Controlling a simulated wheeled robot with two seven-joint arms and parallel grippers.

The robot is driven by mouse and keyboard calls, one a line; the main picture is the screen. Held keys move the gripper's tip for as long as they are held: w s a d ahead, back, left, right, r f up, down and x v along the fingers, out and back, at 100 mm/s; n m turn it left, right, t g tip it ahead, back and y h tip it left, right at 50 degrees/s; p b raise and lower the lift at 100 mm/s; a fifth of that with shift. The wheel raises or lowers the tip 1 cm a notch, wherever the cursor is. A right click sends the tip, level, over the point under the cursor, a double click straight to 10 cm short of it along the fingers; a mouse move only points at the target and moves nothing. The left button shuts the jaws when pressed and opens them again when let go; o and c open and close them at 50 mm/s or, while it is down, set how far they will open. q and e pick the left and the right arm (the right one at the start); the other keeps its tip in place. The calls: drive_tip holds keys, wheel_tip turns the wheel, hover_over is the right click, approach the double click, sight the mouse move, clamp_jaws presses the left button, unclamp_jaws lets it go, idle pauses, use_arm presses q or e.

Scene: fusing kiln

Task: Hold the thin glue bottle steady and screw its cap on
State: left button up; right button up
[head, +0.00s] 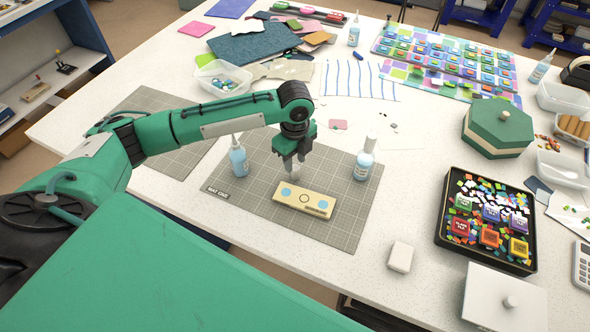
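Two bottles with pale blue contents stand upright on the grey mat (262,205). The left bottle (239,161) has a bare pointed nozzle; the right bottle (363,164) has a white top. I cannot tell which is the thin one. My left gripper (294,168) points down between the bottles, just above or behind a wooden block (318,205) with circles on its top. Its fingertips are near each other, with a small pale shape around them; I cannot tell if it is a held cap. The gripper touches neither bottle. My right gripper is out of view.
A small white block (400,257) lies in front of the mat. A green hexagonal box (497,130) stands behind the tray. The table's front edge is fairly clear.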

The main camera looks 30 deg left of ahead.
sight(295, 168)
use_arm(q)
drive_tip(key=shift+f, duration=0.15)
wheel_tip(295, 168, down, 4)
drive_tip(key=shift+w+a+f+p, duration=0.1)
drive_tip(key=shift+f+p, duration=0.1)
drive_tip(key=shift+p, duration=0.85)
drive_tip(key=shift+f, duration=0.3)
drive_tip(key=shift+c, duration=0.2)
drive_tip(key=c, duration=0.6)
